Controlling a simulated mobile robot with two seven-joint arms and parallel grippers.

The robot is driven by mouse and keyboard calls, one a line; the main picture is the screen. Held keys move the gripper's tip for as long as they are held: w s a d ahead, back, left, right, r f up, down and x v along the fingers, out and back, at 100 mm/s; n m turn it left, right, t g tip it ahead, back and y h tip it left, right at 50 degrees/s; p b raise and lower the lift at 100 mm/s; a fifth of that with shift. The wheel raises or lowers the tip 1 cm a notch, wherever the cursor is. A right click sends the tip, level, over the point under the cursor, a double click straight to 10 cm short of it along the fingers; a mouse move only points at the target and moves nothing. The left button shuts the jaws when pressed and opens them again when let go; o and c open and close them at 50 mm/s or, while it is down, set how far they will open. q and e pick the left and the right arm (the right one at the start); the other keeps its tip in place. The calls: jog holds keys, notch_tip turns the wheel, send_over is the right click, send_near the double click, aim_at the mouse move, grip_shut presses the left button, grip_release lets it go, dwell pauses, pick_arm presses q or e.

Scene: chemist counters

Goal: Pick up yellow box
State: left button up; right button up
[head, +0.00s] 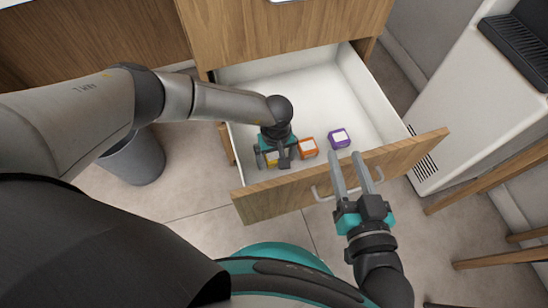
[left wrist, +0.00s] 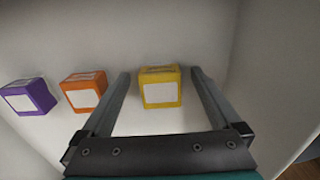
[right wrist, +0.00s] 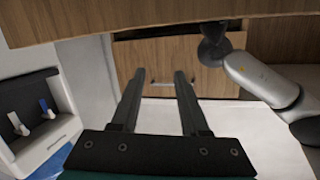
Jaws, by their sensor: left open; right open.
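The yellow box (left wrist: 160,92) has a white label and sits on the drawer's white floor. In the left wrist view it lies between the two open fingers of my left gripper (left wrist: 159,73), with gaps on both sides. In the head view my left gripper (head: 273,157) reaches down into the drawer and hides most of the yellow box. My right gripper (head: 346,155) is open and empty at the wooden drawer front, near its handle. It also shows open in the right wrist view (right wrist: 160,72).
The drawer (head: 340,97) is pulled out. An orange box (head: 308,148) and a purple box (head: 339,138) stand in it, right of the yellow box. A grey bin (head: 133,160) stands on the floor at left. A white appliance (head: 470,95) stands at right.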

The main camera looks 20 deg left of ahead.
pick_arm(q)
jog(key=shift+f, duration=0.5)
jog(key=shift+c, duration=0.3)
jog(key=c, duration=1.4)
jog(key=shift+c, duration=0.2)
jog(key=shift+r, duration=0.2)
